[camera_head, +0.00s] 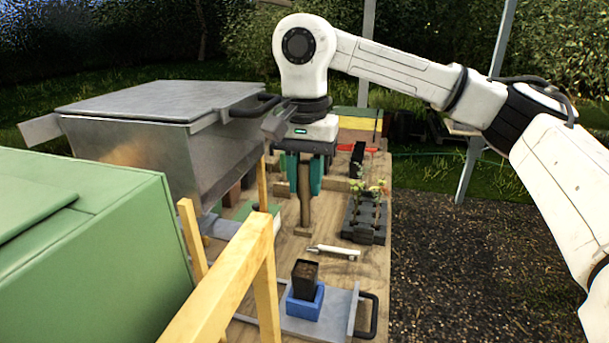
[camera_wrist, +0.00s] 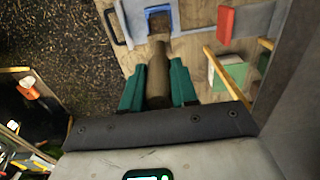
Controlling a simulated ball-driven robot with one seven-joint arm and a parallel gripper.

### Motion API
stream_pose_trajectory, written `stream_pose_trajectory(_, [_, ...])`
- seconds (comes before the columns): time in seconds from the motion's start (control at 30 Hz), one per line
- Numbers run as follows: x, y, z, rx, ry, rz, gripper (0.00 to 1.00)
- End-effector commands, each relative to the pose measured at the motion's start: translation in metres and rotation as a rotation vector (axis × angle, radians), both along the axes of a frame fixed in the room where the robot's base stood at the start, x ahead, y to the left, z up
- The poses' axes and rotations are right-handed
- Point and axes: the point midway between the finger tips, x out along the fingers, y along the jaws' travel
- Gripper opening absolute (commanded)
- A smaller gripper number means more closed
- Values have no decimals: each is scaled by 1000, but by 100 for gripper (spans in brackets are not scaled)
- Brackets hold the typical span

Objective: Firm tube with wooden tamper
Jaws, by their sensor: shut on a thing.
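My gripper (camera_head: 303,180), with teal fingers, is shut on the wooden tamper (camera_head: 305,208), a brown stick hanging upright beneath it. The wrist view also shows the tamper (camera_wrist: 157,78) between the teal fingers. The tube (camera_head: 305,277) is a dark square pot with brown soil at its top. It stands upright in a blue holder (camera_head: 303,304) at the table's near end. The wrist view shows the tube's soil (camera_wrist: 160,22) inside the blue holder (camera_wrist: 149,11), beyond the tamper's end. The tamper is apart from the tube. The gripper is farther back than the tube.
The blue holder stands on a grey metal plate (camera_head: 341,306) with a dark handle. A white-handled tool (camera_head: 333,251) lies behind it. A black tray (camera_head: 365,222) of seedlings is right of the tamper. A metal bin (camera_head: 150,150), a green box (camera_head: 100,240) and a wooden frame (camera_head: 238,275) crowd the left.

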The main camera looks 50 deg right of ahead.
Motion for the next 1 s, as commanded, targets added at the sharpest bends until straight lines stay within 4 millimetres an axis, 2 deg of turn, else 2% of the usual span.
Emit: stream_pose_trajectory(1.0, [0,0,-67,0,-1,-1,0])
